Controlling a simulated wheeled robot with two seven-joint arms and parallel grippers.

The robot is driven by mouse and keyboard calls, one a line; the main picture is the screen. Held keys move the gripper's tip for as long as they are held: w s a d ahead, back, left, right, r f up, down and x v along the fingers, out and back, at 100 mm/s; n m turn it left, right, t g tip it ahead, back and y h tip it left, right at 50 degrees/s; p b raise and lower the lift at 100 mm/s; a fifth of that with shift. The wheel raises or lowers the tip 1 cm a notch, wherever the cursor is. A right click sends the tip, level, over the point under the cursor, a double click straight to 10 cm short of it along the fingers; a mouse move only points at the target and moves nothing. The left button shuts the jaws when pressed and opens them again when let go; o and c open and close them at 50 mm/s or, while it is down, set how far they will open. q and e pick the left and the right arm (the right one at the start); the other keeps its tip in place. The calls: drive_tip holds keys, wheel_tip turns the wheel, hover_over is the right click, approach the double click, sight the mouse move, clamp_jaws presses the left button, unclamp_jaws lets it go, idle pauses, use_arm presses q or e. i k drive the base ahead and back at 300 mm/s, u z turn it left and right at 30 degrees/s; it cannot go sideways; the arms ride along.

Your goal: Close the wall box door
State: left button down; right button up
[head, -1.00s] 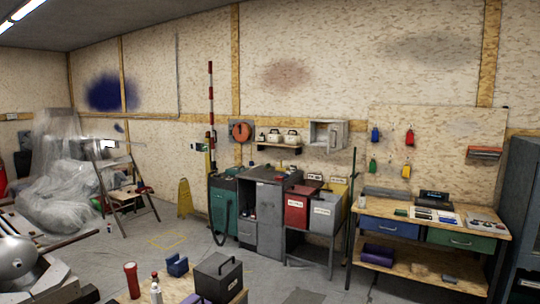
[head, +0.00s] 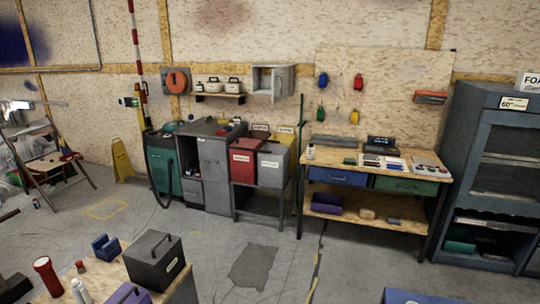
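The wall box (head: 258,78) is a small light-grey metal box on the wood-panel wall at upper centre, just right of a shelf. Its front appears open, showing a shadowed inside. A narrow grey panel (head: 278,82) stands at the right of the opening and looks like its door, standing ajar; the exact angle is too small to tell.
Below the box stand a grey cabinet (head: 213,165) and red (head: 243,168) and grey bins. A workbench (head: 330,165) is to the right, a dark cabinet (head: 485,170) far right. A table (head: 180,285) with a toolbox is in the near left. The middle floor is clear.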

sight(284, 84)
drive_tip(key=z, duration=0.05)
drive_tip(key=i, duration=1.65)
drive_tip(key=z, duration=0.4)
drive_tip(key=i, duration=3.25)
